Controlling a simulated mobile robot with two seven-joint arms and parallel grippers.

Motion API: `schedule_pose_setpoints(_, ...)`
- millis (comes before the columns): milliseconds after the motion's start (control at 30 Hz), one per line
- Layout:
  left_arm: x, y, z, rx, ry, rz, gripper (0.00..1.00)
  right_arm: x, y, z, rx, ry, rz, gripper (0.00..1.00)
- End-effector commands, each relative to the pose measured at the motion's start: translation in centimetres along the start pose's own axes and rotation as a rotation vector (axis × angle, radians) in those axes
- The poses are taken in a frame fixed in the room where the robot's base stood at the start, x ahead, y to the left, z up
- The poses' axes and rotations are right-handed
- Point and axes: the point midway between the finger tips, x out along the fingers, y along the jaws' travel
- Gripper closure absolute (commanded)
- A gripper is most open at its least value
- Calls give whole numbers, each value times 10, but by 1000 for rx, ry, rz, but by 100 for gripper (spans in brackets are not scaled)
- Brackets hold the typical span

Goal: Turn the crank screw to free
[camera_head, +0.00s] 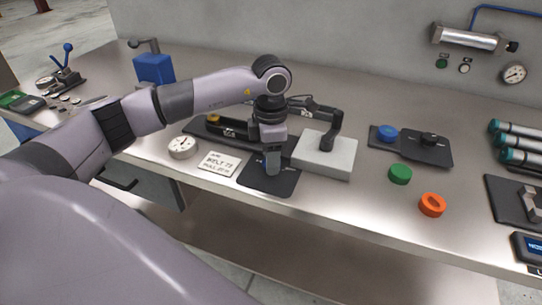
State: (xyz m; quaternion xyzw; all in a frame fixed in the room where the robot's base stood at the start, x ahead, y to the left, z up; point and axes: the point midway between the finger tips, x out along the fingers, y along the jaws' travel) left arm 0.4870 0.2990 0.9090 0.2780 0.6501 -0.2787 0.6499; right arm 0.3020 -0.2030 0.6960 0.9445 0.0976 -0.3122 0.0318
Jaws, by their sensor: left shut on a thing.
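My left gripper (271,170) points straight down over a dark base plate (283,185) near the front edge of the bench. It is shut on what seems to be the crank screw, which the fingers and wrist mostly hide, so I cannot tell its angle. A long dark belt fixture (226,134) with a yellow-topped part runs behind the gripper. A card reading BELT 72 (219,163) lies left of the plate. A round dial gauge (183,147) stands left of the card. My right gripper is not in view.
A pale block (325,156) with a black arm on top stands close to the gripper's right. Further right are a green ring (400,174), an orange ring (432,204) and a dark plate with blue and black knobs (411,145). A blue block (153,68) stands back left.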

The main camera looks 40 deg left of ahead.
Motion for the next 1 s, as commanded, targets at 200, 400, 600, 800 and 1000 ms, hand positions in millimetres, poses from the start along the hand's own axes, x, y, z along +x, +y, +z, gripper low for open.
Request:
schedule_pose_setpoints(200,-1,1,0,-199,-1,3,86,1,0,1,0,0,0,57)
schedule_pose_setpoints(400,-2,1,0,-351,-1,3,86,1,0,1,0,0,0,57)
schedule_pose_setpoints(600,-2,0,0,-459,-1,3,86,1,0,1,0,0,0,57)
schedule_pose_setpoints(800,-2,0,0,-518,-2,3,86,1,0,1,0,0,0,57)
schedule_pose_setpoints(1000,-2,0,0,-539,-2,3,86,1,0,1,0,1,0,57)
